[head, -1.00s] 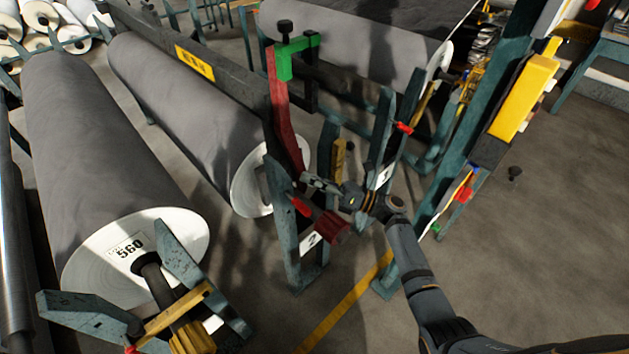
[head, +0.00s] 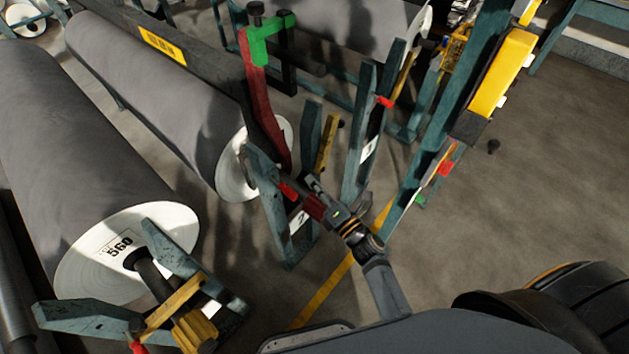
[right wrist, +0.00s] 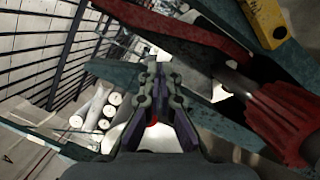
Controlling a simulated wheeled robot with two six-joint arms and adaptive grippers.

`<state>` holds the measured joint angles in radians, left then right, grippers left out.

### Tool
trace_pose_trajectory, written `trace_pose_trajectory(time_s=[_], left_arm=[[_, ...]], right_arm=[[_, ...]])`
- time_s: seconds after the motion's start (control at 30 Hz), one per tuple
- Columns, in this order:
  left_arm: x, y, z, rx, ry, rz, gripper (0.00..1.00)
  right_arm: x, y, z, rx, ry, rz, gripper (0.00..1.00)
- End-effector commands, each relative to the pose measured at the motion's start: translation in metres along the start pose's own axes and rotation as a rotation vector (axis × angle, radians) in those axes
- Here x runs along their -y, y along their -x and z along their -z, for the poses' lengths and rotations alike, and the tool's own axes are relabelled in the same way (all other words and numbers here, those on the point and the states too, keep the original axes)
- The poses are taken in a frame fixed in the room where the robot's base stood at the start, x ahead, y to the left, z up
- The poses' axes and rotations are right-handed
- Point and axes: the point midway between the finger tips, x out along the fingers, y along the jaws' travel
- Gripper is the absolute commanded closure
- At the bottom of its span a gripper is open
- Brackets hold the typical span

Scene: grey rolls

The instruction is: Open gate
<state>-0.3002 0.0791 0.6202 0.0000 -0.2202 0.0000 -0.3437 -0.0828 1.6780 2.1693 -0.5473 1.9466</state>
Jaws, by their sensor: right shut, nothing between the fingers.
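A teal roll stand (head: 270,215) stands at the end of the middle grey roll, with a yellow bar (head: 326,142) behind it. I cannot tell for certain which part is the gate. A long red arm (head: 262,105) slopes down to the stand, and a ribbed red knob (head: 316,207) sits at its side. My right gripper (head: 312,184) is shut and empty close to this knob; contact is unclear. In the right wrist view, the closed fingertips (right wrist: 160,75) lie over the teal stand, with the ribbed red knob (right wrist: 288,115) to their right. My left gripper is out of view.
A grey roll marked 560 (head: 80,150) lies at the left on a teal stand with a yellow bar (head: 172,306). A teal post with a yellow box (head: 500,75) stands at the right. The floor beyond it is mostly clear.

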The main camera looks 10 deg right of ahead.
Motion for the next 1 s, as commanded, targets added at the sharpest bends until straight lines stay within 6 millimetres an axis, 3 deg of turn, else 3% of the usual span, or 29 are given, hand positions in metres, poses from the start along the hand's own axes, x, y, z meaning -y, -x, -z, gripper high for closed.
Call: trace_pose_trajectory(time_s=[0.2,0.4,1.0], left_arm=[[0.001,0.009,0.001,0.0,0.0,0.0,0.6],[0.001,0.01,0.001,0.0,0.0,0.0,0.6],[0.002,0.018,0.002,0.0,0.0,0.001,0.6]], right_arm=[[-0.002,-0.043,-0.001,0.0,-0.001,-0.002,1.0],[-0.001,-0.064,0.0,-0.001,0.0,-0.001,1.0],[-0.004,-0.069,-0.006,-0.002,-0.025,0.006,1.0]])
